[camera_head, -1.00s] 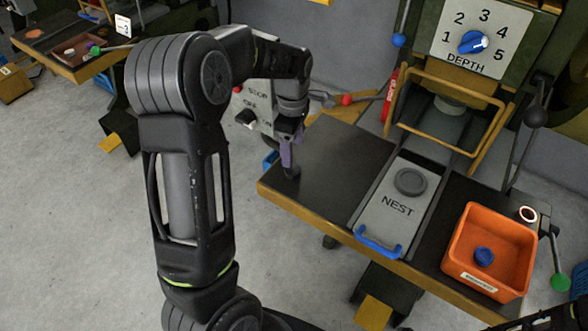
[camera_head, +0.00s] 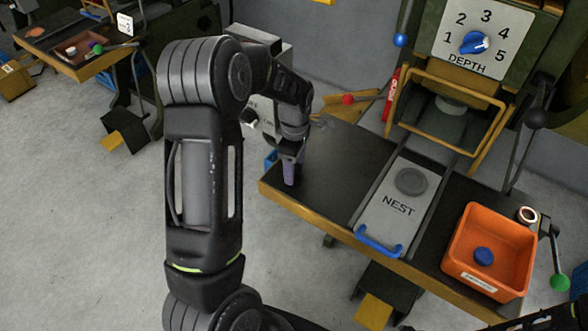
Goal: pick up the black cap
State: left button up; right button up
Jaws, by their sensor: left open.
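My left gripper (camera_head: 290,174) points down at the left end of the dark bench top (camera_head: 335,165), with its purple-grey fingers close to the surface. It is open, and one finger mostly hides the other. I cannot make out a black cap clearly now; a small dark shape showed under the fingers earlier, and that spot is covered by the gripper.
A sliding plate marked NEST (camera_head: 391,207) carries a dark grey disc (camera_head: 411,181). An orange bin (camera_head: 459,268) holds a blue cap (camera_head: 484,257). A copper ring (camera_head: 527,215) lies behind the bin. A yellow guard frame (camera_head: 428,132) stands at the back.

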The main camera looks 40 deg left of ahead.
pick_arm(q)
jog(key=shift+c, duration=0.6)
grip_shut()
dwell(0.6)
notch_tip(320, 180, up, 10)
dwell(0.5)
dwell(0.4)
